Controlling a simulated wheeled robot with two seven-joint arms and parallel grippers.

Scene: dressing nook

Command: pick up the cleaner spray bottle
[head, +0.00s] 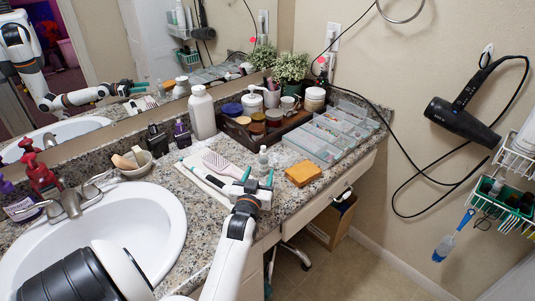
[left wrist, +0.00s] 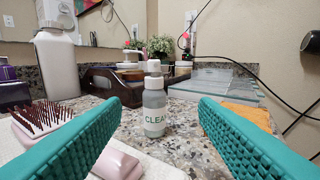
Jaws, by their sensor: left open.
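The cleaner spray bottle (head: 263,159) is a small, pale grey bottle standing upright on the granite counter. In the left wrist view the bottle (left wrist: 155,112) is straight ahead, with green letters "CLEA" readable on its label. My left gripper (head: 259,178) is open, with teal fingers, just in front of the bottle on the near side. In the left wrist view the bottle appears between the two fingertips of the gripper (left wrist: 160,128), a little beyond them, and nothing is held. My right gripper is not in view.
A pink hairbrush (head: 222,164) on a white cloth lies left of the bottle. An orange sponge (head: 303,173) lies to the right. A clear organizer (head: 330,138) and a dark wooden tray (head: 238,128) stand behind. The sink (head: 130,226) is at left.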

